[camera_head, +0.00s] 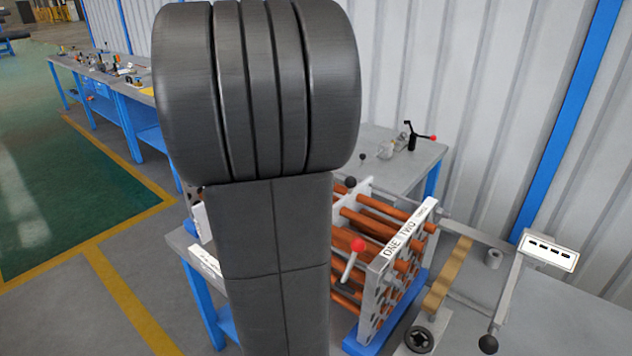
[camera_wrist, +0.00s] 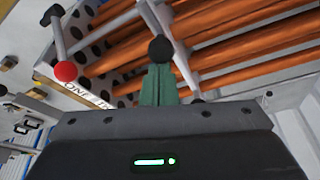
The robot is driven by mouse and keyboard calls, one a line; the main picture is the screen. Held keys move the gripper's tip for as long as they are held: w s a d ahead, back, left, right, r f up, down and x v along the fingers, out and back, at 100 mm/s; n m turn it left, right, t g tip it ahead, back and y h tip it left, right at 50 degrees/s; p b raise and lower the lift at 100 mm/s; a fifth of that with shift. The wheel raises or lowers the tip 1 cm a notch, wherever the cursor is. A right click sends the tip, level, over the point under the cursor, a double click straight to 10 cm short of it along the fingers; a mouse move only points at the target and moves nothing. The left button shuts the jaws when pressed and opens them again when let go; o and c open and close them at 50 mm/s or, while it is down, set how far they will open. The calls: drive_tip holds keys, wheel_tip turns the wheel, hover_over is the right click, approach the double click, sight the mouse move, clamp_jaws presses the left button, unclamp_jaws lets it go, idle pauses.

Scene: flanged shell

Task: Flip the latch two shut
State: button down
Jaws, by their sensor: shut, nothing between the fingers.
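The flanged shell, a rack of orange tubes between pale perforated plates, has a label strip (camera_head: 403,240) reading ONE and TWO on its near plate. A lever with a red knob (camera_head: 358,244) stands at the ONE end; its red knob also shows in the wrist view (camera_wrist: 65,71). In the wrist view a second lever with a black knob (camera_wrist: 161,49) hangs just beyond my gripper (camera_wrist: 158,72). My green fingers are shut and empty, their tips at or just below that knob; I cannot tell whether they touch. The TWO lettering is mostly hidden in the wrist view.
My arm hides the middle of the head view and part of the shell. A grey bench (camera_head: 405,160) stands behind. At right are a white slotted panel (camera_head: 548,251) and a black ball-ended handle (camera_head: 488,344). A blue-legged workbench (camera_head: 120,95) runs along the far left; green floor lies open.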

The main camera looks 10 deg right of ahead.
drive_tip(key=v, duration=1.3)
drive_tip(key=shift+r, duration=0.25)
drive_tip(key=x, duration=0.8)
drive_tip(key=shift+w+d+f, duration=0.2)
drive_tip(key=shift+f, duration=0.1)
drive_tip(key=w+d+f, duration=0.4)
drive_tip(key=d+f, duration=0.1)
drive_tip(key=d, duration=0.2)
drive_tip(key=v, duration=0.6)
drive_tip(key=shift+r, duration=0.15)
drive_tip(key=shift+w+d, duration=0.1)
drive_tip(key=shift+d, duration=0.05)
